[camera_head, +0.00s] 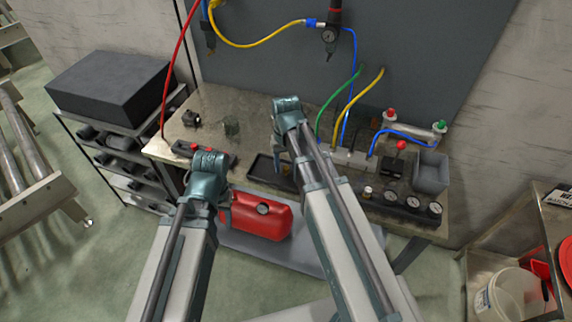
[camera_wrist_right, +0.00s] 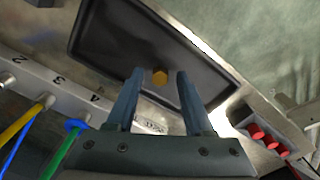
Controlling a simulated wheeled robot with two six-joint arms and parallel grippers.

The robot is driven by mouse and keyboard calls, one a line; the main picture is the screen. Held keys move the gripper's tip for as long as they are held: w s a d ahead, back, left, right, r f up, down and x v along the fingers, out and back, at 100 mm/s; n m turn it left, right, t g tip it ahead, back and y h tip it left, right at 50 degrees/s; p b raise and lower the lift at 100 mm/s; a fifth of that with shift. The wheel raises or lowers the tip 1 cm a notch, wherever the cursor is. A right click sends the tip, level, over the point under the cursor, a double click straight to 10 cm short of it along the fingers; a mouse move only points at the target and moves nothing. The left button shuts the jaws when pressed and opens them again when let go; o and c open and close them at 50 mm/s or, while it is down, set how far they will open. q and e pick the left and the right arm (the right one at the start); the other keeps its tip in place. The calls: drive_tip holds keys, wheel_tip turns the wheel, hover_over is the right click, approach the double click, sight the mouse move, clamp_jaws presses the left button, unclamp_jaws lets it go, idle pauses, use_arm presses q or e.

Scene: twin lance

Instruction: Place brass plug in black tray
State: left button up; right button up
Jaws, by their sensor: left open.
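The brass plug (camera_wrist_right: 160,77) is a small golden piece. In the right wrist view it shows against the black tray (camera_wrist_right: 100,40), in the gap ahead of my right fingertips. My right gripper (camera_wrist_right: 157,82) is open, with clear space between each finger and the plug. In the head view the black tray (camera_head: 262,170) lies near the bench's front edge, partly hidden by my right arm; the plug cannot be made out there. My left gripper (camera_head: 187,178) is open at the bench's front left, mostly hidden behind its own wrist, and apart from the tray.
A numbered grey block (camera_wrist_right: 45,95) with coloured hoses stands beside the tray. Several gauges (camera_head: 411,202) and a grey bin (camera_head: 431,172) sit at the right of the bench. A red tank (camera_head: 262,215) is below.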

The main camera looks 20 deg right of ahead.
sight(286, 168)
drive_tip(key=shift+r, duration=0.1)
wheel_tip(286, 168, up, 12)
drive_tip(key=p, duration=1.3)
drive_tip(key=s+a+n+h, duration=0.1)
drive_tip(key=s+a+n, duration=0.3)
drive_tip(key=s+a, duration=0.6)
drive_tip(key=s, duration=0.4)
drive_tip(key=shift+a+r+n+b, duration=0.15)
drive_tip(key=shift+a+n+b, duration=0.1)
drive_tip(key=shift+n+b, duration=0.05)
drive_tip(key=shift+s, duration=0.1)
wheel_tip(286, 168, down, 6)
drive_tip(key=b, duration=0.6)
drive_tip(key=shift+f, duration=0.25)
drive_tip(key=shift+d, duration=0.1)
